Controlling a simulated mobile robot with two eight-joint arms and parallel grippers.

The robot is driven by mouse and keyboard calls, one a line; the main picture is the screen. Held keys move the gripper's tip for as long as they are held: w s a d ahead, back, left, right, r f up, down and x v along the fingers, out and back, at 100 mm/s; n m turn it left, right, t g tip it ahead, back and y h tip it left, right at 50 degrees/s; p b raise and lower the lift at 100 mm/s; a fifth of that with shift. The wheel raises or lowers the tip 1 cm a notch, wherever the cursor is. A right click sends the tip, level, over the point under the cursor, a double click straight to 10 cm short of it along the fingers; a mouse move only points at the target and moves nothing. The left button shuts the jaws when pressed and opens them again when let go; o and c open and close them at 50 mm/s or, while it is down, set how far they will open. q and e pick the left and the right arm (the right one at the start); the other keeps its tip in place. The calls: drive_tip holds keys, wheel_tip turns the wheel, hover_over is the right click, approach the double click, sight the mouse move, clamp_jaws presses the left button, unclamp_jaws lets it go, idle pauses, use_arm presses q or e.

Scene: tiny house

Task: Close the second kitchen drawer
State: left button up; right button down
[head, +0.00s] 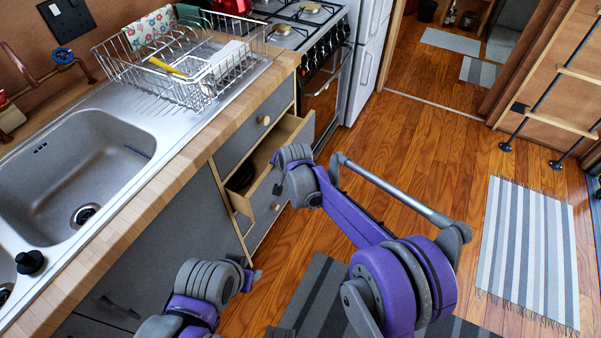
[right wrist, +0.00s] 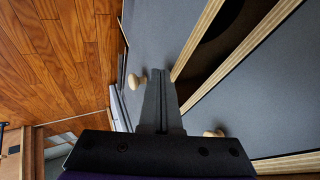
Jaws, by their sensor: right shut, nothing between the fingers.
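The second kitchen drawer (head: 304,132) stands open in the head view, below a shut top drawer (head: 258,125) and above another drawer (head: 266,214) with a round knob. It has a grey front and pale wooden sides. My right gripper (head: 279,178) is at its front and hides part of it; I cannot tell whether they touch. In the right wrist view, the right gripper (right wrist: 161,85) is shut and empty, with grey panels, wooden edges and two round knobs close by. My left gripper (head: 252,279) is low beside the cabinet; its finger opening is unclear.
A wooden counter (head: 165,166) with a sink (head: 75,185) and a wire dish rack (head: 190,68) runs above the drawers. A stove (head: 325,70) stands beyond them. A striped rug (head: 528,250) lies on the open wooden floor to the right.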

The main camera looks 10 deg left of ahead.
drive_tip(key=shift+w+a, duration=0.25)
drive_tip(key=shift+a, duration=0.55)
drive_tip(key=shift+w+a, duration=0.2)
drive_tip(key=shift+a, duration=0.65)
drive_tip(key=shift+w+a, duration=0.25)
drive_tip(key=shift+a, duration=0.55)
